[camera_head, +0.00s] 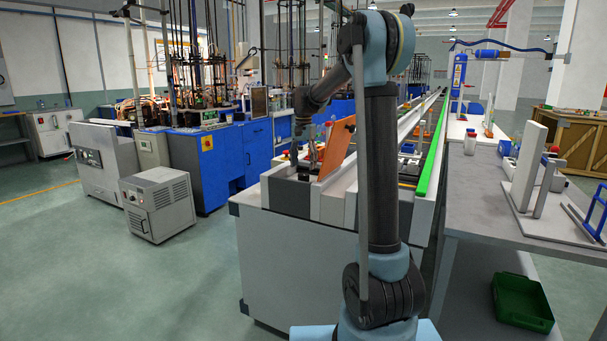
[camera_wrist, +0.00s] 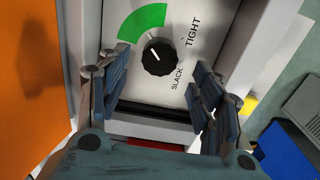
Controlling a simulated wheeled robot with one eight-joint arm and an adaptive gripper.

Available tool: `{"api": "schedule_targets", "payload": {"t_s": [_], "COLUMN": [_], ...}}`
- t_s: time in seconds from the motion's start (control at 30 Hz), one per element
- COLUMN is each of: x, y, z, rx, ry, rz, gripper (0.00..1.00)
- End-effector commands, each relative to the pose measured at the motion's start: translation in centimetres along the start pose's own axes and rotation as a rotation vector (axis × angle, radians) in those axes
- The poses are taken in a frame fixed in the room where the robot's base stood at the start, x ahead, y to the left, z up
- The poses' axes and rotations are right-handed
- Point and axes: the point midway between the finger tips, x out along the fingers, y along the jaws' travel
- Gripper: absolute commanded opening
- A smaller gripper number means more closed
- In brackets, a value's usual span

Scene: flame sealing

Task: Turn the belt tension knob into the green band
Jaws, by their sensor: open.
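The belt tension knob (camera_wrist: 158,58) is round and black with a short white mark, on a pale panel (camera_wrist: 176,87) in the wrist view. The mark is small; it seems to lie toward the knob's upper left, but its exact direction is unclear. The green band (camera_wrist: 142,22) is an arc above and left of the knob. "TIGHT" is printed at upper right and "SLACK" at lower right. My gripper (camera_wrist: 157,76) is open, its fingers left and right of the knob with gaps on both sides. In the head view my gripper (camera_head: 308,163) is small over the bench end.
An orange panel (camera_wrist: 35,75) stands close at the left of my gripper; it also shows in the head view (camera_head: 337,147). A red part (camera_wrist: 150,145) lies below the panel. The long line with a green rail (camera_head: 433,158) runs back, and a grey table (camera_head: 478,195) stands right.

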Motion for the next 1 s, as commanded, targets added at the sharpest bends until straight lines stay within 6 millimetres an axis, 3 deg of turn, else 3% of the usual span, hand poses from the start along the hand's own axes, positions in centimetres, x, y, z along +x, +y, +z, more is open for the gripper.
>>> {"api": "schedule_targets", "payload": {"t_s": [0.2,0.4,0.87,1.0], "x": [-4.1,-6.3,-6.9,-7.7], "y": [0.0,0.0,0.0,0.3], "z": [0.1,0.0,0.0,-1.7], "rx": [0.000,0.000,0.002,0.060], "ry": [0.000,-0.001,0.001,0.057], "rz": [0.000,0.000,0.000,-0.021], "gripper": [0.59,0.59,0.59,0.59]}}
